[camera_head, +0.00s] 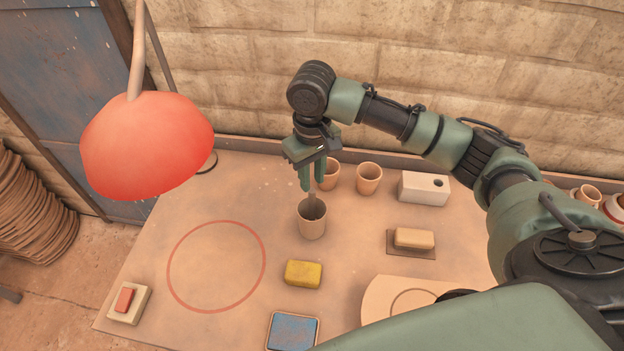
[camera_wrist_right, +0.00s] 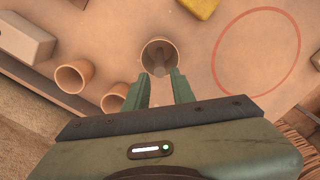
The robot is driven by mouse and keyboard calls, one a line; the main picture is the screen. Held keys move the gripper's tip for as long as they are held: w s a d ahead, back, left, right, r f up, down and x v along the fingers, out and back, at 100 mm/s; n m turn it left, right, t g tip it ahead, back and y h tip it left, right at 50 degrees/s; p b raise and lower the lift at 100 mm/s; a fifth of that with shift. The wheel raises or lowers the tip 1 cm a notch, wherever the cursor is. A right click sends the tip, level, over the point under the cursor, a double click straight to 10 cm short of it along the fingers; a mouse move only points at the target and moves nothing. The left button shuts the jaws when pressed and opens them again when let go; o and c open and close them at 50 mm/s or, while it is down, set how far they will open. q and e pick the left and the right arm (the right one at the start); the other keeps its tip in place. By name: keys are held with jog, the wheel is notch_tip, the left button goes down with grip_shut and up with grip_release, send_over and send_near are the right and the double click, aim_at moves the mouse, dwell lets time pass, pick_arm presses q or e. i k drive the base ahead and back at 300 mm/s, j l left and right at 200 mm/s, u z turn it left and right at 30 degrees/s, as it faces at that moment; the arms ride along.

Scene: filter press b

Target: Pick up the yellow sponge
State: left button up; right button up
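The yellow sponge (camera_head: 303,274) lies flat on the workbench, in front of a brown cup (camera_head: 312,222). In the right wrist view the sponge (camera_wrist_right: 201,7) shows at the top edge, partly cut off. My right gripper (camera_head: 315,186) points down just above that cup, behind the sponge in the head view. In the right wrist view its two fingers (camera_wrist_right: 159,82) are apart, with no sponge between them. My left gripper is not in view.
Two more cups (camera_head: 369,178) and a white block (camera_head: 424,188) stand behind. A tan block (camera_head: 414,238) lies right, a blue pad (camera_head: 293,331) in front. A red lamp (camera_head: 147,144) hangs over the left. The red circle (camera_head: 216,266) is bare bench.

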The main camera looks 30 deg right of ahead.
aim_at(298, 273)
jog(key=k+j, duration=0.5)
jog(key=k, duration=0.15)
jog(key=k+j, duration=0.45)
jog(key=k, duration=0.25)
